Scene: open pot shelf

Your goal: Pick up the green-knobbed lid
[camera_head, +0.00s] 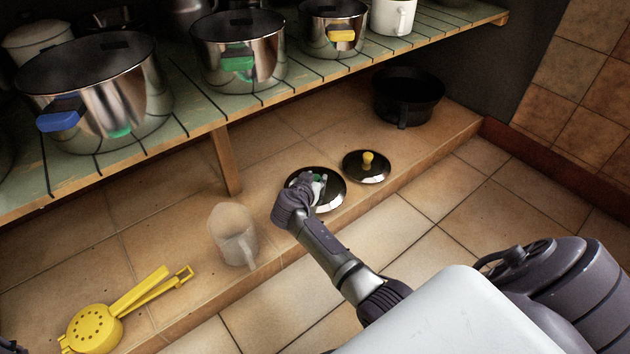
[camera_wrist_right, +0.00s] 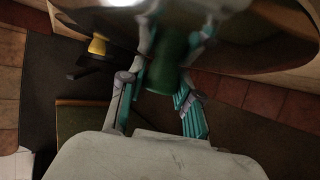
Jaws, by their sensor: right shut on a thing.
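The green-knobbed lid (camera_head: 336,197) is a dark, shiny round lid on or just above the tiled ledge under the shelf. I cannot tell whether it touches the tiles. My right gripper (camera_head: 318,181) is over its middle, shut on the green knob, and partly hides the knob and the lid's left side. In the right wrist view the green knob (camera_wrist_right: 172,68) sits between the fingers (camera_wrist_right: 165,80), with the lid (camera_wrist_right: 262,45) spread across the top.
A yellow-knobbed lid (camera_head: 367,174) lies close to the right. A black pan (camera_head: 408,98) stands behind it. The slatted shelf (camera_head: 190,125) above carries several pots.

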